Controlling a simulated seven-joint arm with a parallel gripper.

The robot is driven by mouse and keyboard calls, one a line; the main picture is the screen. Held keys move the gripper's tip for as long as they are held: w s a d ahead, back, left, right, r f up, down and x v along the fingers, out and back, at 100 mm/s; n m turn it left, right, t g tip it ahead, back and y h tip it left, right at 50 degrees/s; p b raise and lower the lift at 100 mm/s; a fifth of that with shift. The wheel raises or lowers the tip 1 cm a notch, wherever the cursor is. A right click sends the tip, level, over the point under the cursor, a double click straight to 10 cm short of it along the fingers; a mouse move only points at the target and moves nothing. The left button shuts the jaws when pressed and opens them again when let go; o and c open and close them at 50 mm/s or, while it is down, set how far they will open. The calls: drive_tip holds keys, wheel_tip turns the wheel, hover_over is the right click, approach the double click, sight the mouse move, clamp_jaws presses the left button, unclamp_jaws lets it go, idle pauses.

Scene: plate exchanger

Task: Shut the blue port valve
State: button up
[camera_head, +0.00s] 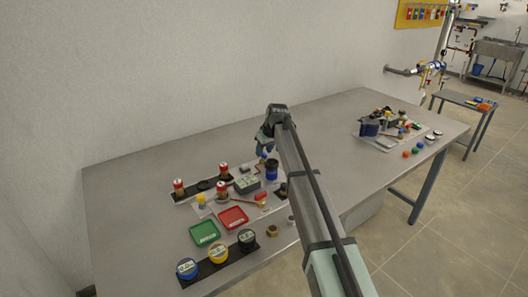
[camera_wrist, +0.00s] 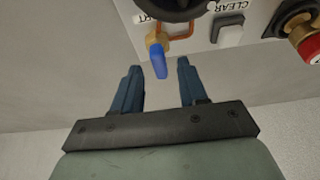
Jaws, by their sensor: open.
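In the wrist view, the blue port valve shows as a blue lever (camera_wrist: 158,61) on a small brass body (camera_wrist: 154,40) joined to a copper pipe. The lever points toward my gripper and leans slightly. My gripper (camera_wrist: 160,66) is open, with one dark blue finger on each side of the lever's end in the picture. I see a gap on both sides; whether the lever is at fingertip depth I cannot tell. In the head view my gripper (camera_head: 264,141) is above the back of the near equipment group, and my arm hides part of that area.
In the wrist view, a grey CLEAR button (camera_wrist: 228,30), a dark round knob (camera_wrist: 172,6) and a red-capped brass fitting (camera_wrist: 306,40) lie near. In the head view, a green tray (camera_head: 205,233), a red tray (camera_head: 233,218) and several round jars stand on the metal table (camera_head: 140,190).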

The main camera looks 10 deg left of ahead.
drive_tip(key=shift+w+a+f, duration=0.15)
drive_tip(key=shift+f, duration=0.35)
drive_tip(key=shift+c, duration=0.2)
clamp_jaws()
